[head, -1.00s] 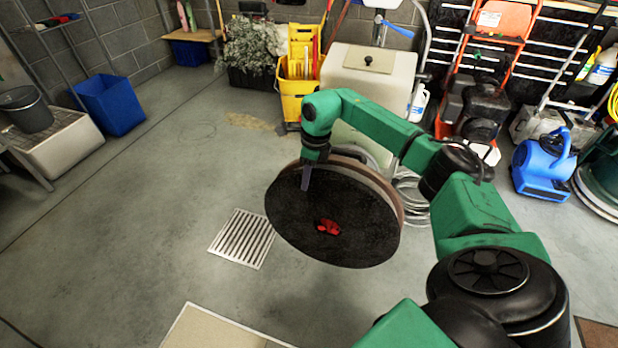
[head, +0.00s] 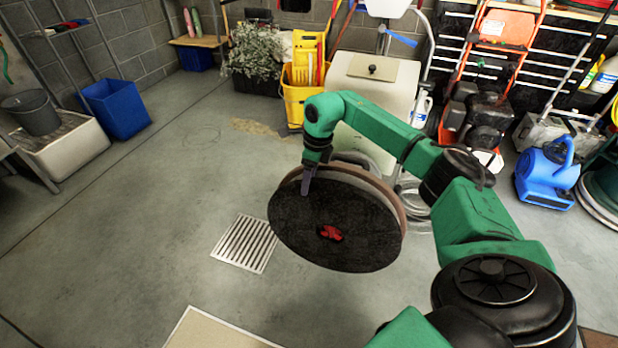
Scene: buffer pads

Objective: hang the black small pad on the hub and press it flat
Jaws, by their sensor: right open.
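A black round pad (head: 345,245) faces me in the middle of the head view, tilted. A red hub (head: 331,233) shows through its centre. Brownish and grey disc edges (head: 396,205) show behind it along the top and right, so how flat the black pad sits I cannot tell. My right gripper (head: 306,188) points down at the pad's upper left part, its grey finger in front of the black face. It is open, and nothing shows held in it. Whether the finger touches the pad I cannot tell. My left gripper is out of view.
A metal floor grate (head: 245,244) lies left of the pad. A yellow mop bucket (head: 296,90), a pale cabinet (head: 372,95), an orange machine (head: 480,105) and a blue blower (head: 548,178) stand behind. The floor at left is mostly clear.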

